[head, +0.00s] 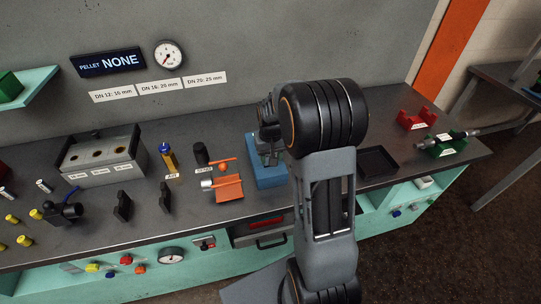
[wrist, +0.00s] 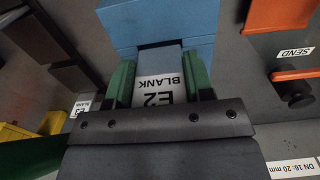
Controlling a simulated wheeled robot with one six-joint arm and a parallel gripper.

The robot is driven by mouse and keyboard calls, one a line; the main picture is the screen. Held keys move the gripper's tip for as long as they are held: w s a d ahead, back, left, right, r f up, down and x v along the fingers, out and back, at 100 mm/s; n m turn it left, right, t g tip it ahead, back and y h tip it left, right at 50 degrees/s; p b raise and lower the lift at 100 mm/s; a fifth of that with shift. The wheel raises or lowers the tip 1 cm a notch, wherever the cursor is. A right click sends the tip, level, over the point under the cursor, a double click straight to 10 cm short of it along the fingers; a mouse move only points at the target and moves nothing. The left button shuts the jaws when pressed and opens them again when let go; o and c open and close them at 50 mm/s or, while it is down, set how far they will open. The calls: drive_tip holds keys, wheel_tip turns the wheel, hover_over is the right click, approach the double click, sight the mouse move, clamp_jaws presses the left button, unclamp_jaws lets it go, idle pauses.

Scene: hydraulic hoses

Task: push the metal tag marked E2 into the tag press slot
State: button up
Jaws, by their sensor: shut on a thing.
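The metal tag marked E2 (wrist: 160,88), with a white label reading "E2 BLANK", is between the two green fingers of my gripper (wrist: 158,76) in the wrist view. My gripper is shut on it. The tag's far grey end is at the dark slot opening of the blue tag press (wrist: 200,24); how deep it sits cannot be told. In the head view the blue press (head: 268,178) stands on the bench, partly behind my arm. My gripper (head: 268,140) is above it, and the tag is hidden there.
A dark knob by a SEND label (wrist: 295,52) is on the right. In the head view an orange piece (head: 229,189) is left of the press and a black tray (head: 377,163) is to the right.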

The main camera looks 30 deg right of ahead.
drive_tip(key=shift+f+b, duration=0.8)
drive_tip(key=shift+f, duration=0.4)
drive_tip(key=o, duration=1)
drive_tip(key=shift+r, duration=0.1)
wheel_tip(320, 180, up, 14)
drive_tip(key=shift+f+b, duration=0.2)
drive_tip(key=shift+b, duration=0.1)
